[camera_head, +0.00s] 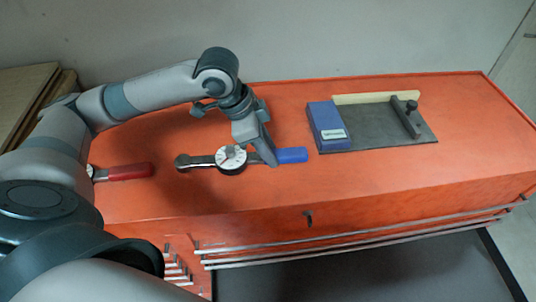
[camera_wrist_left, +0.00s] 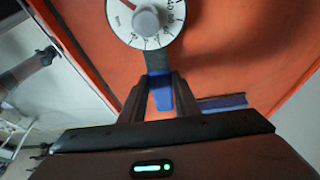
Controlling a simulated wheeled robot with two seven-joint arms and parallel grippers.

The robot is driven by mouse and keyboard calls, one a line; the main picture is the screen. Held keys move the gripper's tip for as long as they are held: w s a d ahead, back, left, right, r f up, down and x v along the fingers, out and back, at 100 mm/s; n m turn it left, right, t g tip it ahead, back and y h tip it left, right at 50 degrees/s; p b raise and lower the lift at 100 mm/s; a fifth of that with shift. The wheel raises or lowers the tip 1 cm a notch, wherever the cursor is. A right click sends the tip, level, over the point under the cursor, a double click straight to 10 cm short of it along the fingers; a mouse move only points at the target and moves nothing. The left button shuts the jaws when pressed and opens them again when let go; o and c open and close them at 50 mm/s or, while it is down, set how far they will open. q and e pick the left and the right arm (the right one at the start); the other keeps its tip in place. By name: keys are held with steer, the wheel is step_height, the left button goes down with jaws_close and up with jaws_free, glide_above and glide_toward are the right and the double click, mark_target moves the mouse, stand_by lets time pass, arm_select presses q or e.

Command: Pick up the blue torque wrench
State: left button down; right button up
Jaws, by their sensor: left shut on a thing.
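The blue torque wrench (camera_head: 292,155) lies across the orange bench top, with its blue handle to the right and its round white dial and dark head to the left. My left gripper (camera_head: 270,158) reaches down onto it from above, between dial and handle end. In the left wrist view the left gripper's fingers (camera_wrist_left: 160,90) are shut on the wrench's blue handle (camera_wrist_left: 161,97), just below the dial (camera_wrist_left: 146,20). I cannot tell whether the wrench touches the bench. My right gripper does not show.
A red-handled wrench (camera_head: 130,171) lies at the left of the orange bench (camera_head: 300,190), partly hidden by my left arm. A blue box (camera_head: 327,125) stands on a dark plate (camera_head: 372,136) with a raised bar, right of the wrench. The bench's right front is clear.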

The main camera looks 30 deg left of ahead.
arm_select(q)
steer(key=s+d+r+b, duration=0.1)
steer(key=d+r+b, duration=0.1)
steer(key=d+r, duration=0.6)
steer(key=d, duration=0.3)
steer(key=shift+s+d+r, duration=0.25)
steer(key=shift+d+r, duration=0.05)
steer(key=shift+f, duration=0.1)
stand_by(0.3)
